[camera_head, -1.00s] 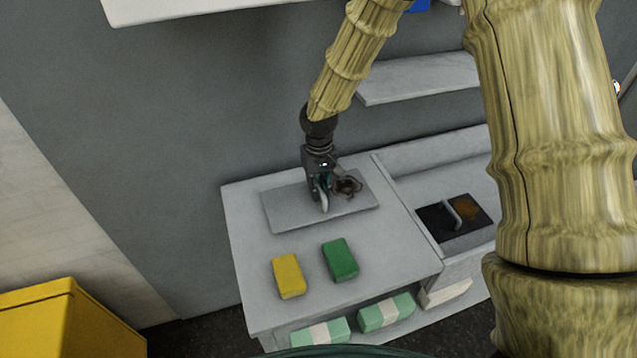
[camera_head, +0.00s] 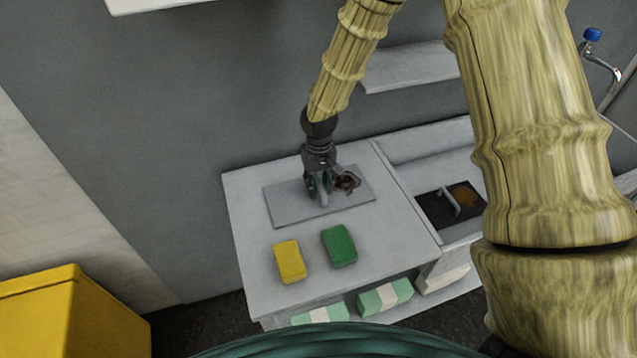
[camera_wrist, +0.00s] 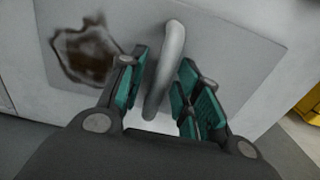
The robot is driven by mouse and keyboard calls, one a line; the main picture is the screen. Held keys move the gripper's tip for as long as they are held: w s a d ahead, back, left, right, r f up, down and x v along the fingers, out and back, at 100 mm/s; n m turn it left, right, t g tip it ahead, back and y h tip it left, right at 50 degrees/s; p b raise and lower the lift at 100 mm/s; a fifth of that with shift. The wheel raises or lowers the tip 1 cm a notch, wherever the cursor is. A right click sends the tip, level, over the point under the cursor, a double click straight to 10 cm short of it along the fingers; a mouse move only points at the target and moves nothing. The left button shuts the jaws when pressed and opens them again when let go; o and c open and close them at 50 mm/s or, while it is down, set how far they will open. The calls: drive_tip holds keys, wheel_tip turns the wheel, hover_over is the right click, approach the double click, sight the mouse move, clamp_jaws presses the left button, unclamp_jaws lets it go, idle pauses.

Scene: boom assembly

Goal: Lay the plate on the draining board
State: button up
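The plate (camera_head: 290,204) is a flat grey rectangle with an upright bar handle and a brown stain. It lies flat on the pale worktop left of the sink, which appears to be the draining board (camera_head: 345,268). The plate also shows in the wrist view (camera_wrist: 225,45), with the stain left of the handle. My gripper (camera_head: 322,197) is low over the plate's middle. In the wrist view its teal-padded fingers (camera_wrist: 160,85) stand apart on both sides of the handle, with gaps showing. My gripper hides part of the plate in the head view.
A yellow sponge (camera_head: 290,261) and a green sponge (camera_head: 339,246) lie in front of the plate. A black stained plate with a handle (camera_head: 437,211) is in the sink area at right. Wrapped green packs (camera_head: 384,297) sit on the shelf below. A yellow box (camera_head: 75,315) stands at lower left.

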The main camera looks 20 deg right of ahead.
sight(319, 182)
drive_tip(key=shift+r, duration=0.15)
wheel_tip(319, 182, up, 12)
drive_tip(key=b, duration=0.4)
idle(0.6)
